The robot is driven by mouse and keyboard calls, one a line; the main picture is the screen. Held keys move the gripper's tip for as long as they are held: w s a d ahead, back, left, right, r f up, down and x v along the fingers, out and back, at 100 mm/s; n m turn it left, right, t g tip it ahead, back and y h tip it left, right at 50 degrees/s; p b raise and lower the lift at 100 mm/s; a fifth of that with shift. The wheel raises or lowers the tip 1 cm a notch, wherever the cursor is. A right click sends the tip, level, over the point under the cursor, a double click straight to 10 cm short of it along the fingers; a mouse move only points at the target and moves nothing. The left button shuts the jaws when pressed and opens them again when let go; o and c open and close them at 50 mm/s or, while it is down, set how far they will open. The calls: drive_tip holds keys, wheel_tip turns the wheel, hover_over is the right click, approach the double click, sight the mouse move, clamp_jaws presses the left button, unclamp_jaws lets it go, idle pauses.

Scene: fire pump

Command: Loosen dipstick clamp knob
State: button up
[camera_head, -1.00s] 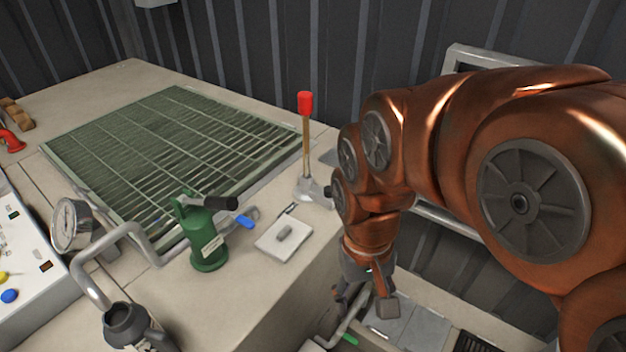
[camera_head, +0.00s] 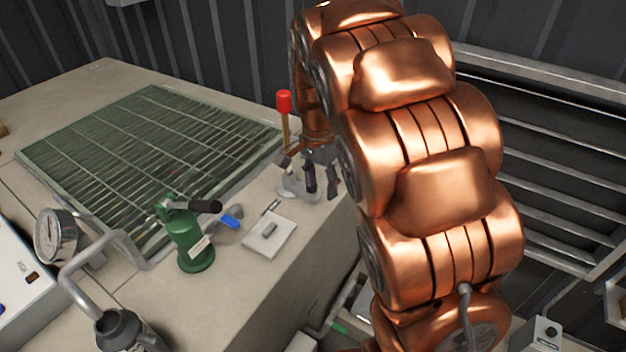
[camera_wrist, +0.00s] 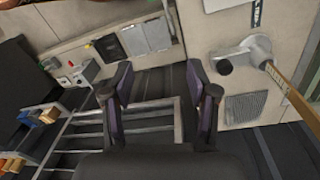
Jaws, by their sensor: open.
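The dipstick has a red grip (camera_head: 284,102) and a thin brass-coloured stick, and stands upright in a grey clamp (camera_head: 290,190) near the bench's right edge. In the wrist view the clamp (camera_wrist: 258,48) is at upper right, with the graduated stick (camera_wrist: 284,84) running through it. A dark round end that looks like the clamp knob (camera_wrist: 225,67) projects from its left side. My gripper (camera_head: 322,184) is open and empty, close beside the clamp in the head view, partly covering it. In the wrist view my gripper (camera_wrist: 160,85) has its fingers apart, left of the knob; I see no contact.
A white pad (camera_head: 268,236) with a small grey piece, a blue-tipped item (camera_head: 229,221) and a green hand pump (camera_head: 190,240) stand left of the clamp. A green grating (camera_head: 140,150) lies behind. Metal rails (camera_wrist: 130,125) and a floor grille (camera_wrist: 246,107) show below.

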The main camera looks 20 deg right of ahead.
sight(312, 187)
drive_tip(key=w+d+f+m, duration=0.1)
drive_tip(key=w+f+m, duration=0.1)
drive_tip(key=w, duration=0.3)
drive_tip(key=w+d+f+m+p, duration=0.1)
drive_tip(key=w+d+f+m, duration=0.1)
drive_tip(key=w, duration=0.2)
drive_tip(key=w+d+f+m, duration=0.1)
drive_tip(key=w+f+m, duration=0.1)
drive_tip(key=w, duration=0.3)
drive_tip(key=shift+w+d+f+m+t+p, duration=0.15)
drive_tip(key=shift+w+d+m+t+p, duration=0.2)
drive_tip(key=shift+m, duration=0.25)
drive_tip(key=shift+w+d+f, duration=0.1)
drive_tip(key=shift+w+f, duration=0.15)
drive_tip(key=shift+w, duration=0.15)
drive_tip(key=shift+m, duration=0.3)
drive_tip(key=shift+w+f+p, duration=0.1)
drive_tip(key=shift+f+p, duration=1.2)
drive_tip(key=shift+f, duration=2.7)
drive_tip(key=shift+c, duration=0.4)
clamp_jaws()
